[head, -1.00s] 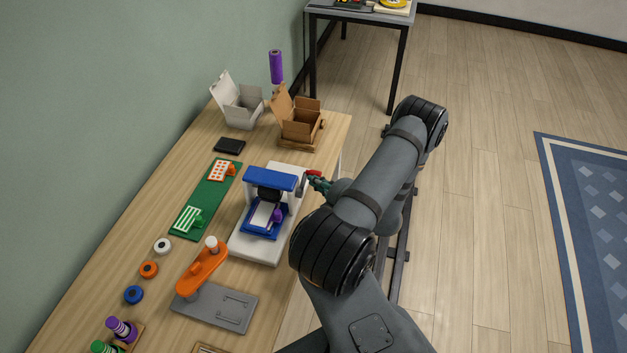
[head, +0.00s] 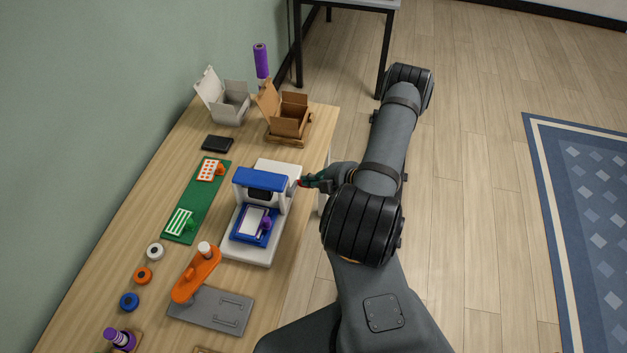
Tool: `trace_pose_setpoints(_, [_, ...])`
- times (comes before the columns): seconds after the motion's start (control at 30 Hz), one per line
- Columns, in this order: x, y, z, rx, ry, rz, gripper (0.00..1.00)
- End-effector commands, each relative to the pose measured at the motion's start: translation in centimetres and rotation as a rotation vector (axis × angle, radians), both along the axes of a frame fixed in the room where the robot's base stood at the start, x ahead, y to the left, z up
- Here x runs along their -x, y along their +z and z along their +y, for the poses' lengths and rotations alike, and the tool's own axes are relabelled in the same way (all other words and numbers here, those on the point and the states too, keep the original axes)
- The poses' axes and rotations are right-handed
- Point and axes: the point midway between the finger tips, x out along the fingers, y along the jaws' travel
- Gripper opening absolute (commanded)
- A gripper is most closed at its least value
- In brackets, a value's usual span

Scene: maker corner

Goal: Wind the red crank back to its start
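The white and blue press-like machine (head: 262,180) stands near the right edge of the wooden table, with a blue tray (head: 243,238) and a white card in its lower part. A small bit of the red crank (head: 299,183) shows at the machine's right side. My gripper (head: 306,182) is at the crank from the right, its fingertips at or very near the red part. The fingers are small and partly cover the crank, so I cannot tell whether they are closed on it.
A green strip (head: 206,205) with patterned cards lies left of the machine. An orange lever tool (head: 197,273) on a grey plate (head: 225,314) stands in front. An open cardboard box (head: 288,119) and a white box (head: 233,103) are behind. Open floor lies right of the table.

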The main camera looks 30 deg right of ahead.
Motion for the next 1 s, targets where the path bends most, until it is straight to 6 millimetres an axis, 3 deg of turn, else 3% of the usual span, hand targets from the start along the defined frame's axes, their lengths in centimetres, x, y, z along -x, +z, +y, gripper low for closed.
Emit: trace_pose_setpoints(1.0, [-0.25,-1.18,0.46,0.001,0.010,-0.002,0.00])
